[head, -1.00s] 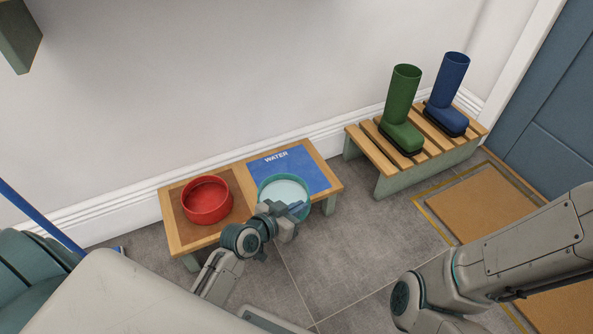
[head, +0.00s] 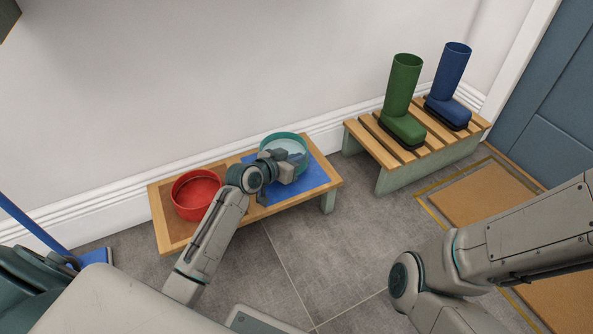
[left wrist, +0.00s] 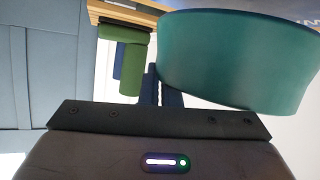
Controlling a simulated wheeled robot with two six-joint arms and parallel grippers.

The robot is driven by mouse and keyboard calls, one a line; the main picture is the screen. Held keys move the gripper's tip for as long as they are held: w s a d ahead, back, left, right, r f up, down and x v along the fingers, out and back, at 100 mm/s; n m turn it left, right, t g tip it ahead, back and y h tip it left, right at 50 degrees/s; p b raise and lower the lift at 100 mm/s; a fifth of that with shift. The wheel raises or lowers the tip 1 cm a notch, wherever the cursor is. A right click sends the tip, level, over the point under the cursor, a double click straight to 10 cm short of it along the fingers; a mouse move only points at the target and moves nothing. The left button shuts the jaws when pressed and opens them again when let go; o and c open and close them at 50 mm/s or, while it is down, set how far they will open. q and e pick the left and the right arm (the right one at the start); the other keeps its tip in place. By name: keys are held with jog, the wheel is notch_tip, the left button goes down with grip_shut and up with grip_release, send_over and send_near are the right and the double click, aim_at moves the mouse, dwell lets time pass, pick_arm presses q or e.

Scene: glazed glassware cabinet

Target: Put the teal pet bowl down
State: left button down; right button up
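The teal pet bowl (head: 303,163) is over the blue mat (head: 312,179) on the right half of a low wooden stand (head: 160,222). Its inside looks pale blue. My left gripper (head: 288,166) is at the bowl's near side and appears shut on its wall. The bowl (left wrist: 235,60) fills the upper right of the left wrist view, beside the dark fingers (left wrist: 168,92), which it partly hides. I cannot tell whether the bowl touches the mat. The mat's lettering is hidden in the head view. My right gripper is out of view.
A red bowl (head: 195,194) stands on the stand's left half, close to my left arm. A slatted bench (head: 389,160) at the right holds a green boot (head: 402,100) and a blue boot (head: 448,88). A white wall is behind.

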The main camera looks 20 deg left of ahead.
pick_arm(q)
notch_tip(320, 180, down, 4)
jog(key=shift+s+r+b, duration=0.1)
jog(key=shift+b, duration=1.1)
jog(key=shift+r, duration=0.1)
jog(key=c, duration=2.1)
grip_release()
jog(key=o, duration=0.5)
jog(key=shift+c, duration=0.2)
